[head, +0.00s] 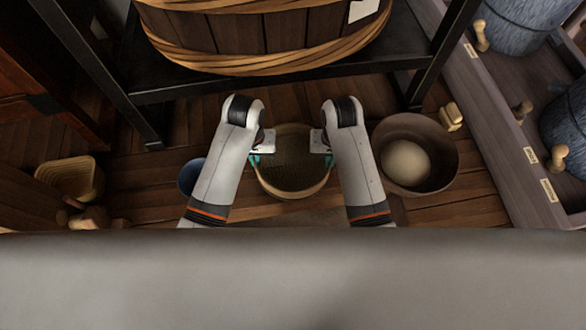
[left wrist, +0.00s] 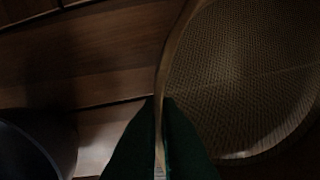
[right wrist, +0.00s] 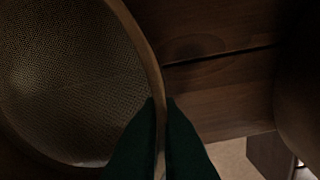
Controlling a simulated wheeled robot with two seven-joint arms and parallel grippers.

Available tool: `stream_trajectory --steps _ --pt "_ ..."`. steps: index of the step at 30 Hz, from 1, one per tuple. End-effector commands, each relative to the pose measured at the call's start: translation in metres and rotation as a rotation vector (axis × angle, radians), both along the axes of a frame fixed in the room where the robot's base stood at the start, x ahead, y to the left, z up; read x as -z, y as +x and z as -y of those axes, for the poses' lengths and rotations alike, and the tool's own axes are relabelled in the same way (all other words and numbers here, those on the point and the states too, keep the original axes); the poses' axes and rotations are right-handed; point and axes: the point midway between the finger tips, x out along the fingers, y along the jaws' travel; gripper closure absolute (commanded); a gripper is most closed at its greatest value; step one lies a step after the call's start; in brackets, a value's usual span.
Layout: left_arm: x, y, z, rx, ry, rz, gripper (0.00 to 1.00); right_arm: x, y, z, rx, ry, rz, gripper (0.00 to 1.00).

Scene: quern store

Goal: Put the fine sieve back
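The sieve (head: 291,170), round with a pale wooden rim and fine mesh, is between my two arms in the head view. My left gripper (head: 256,160) is at its left rim and my right gripper (head: 328,160) at its right rim. In the left wrist view the green fingers (left wrist: 161,120) sit either side of the sieve's rim (left wrist: 164,70) and look closed on it. In the right wrist view the fingers (right wrist: 161,120) likewise pinch the rim (right wrist: 145,50). I cannot tell whether the sieve touches the floor.
A brown bowl (head: 440,165) with a pale round content stands close on the right. A blue vessel (head: 189,178) is partly hidden by my left arm. A black stand (head: 270,85) bears a large wooden tub (head: 270,32) ahead. A basket (head: 72,178) lies far left; a grey wooden rack (head: 490,110) stands right.

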Motion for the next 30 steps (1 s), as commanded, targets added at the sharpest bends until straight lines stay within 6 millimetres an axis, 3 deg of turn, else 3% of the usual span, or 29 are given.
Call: stream_trajectory --steps 3,7,20,30 --pt "0.013 0.001 -0.006 -0.007 0.013 -0.001 1.0 0.012 0.0 0.006 0.007 -0.012 0.0 1.0" --pt "0.007 0.0 -0.005 -0.006 0.01 -0.001 0.75 0.007 0.0 0.005 0.006 -0.01 0.0 0.75" --pt "0.002 0.0 -0.001 -0.001 0.003 0.0 0.74 0.002 0.0 0.001 0.002 -0.003 0.0 0.74" --pt "-0.03 0.0 -0.001 -0.001 0.002 0.0 0.74 -0.03 0.0 0.001 0.001 -0.002 0.0 0.74"
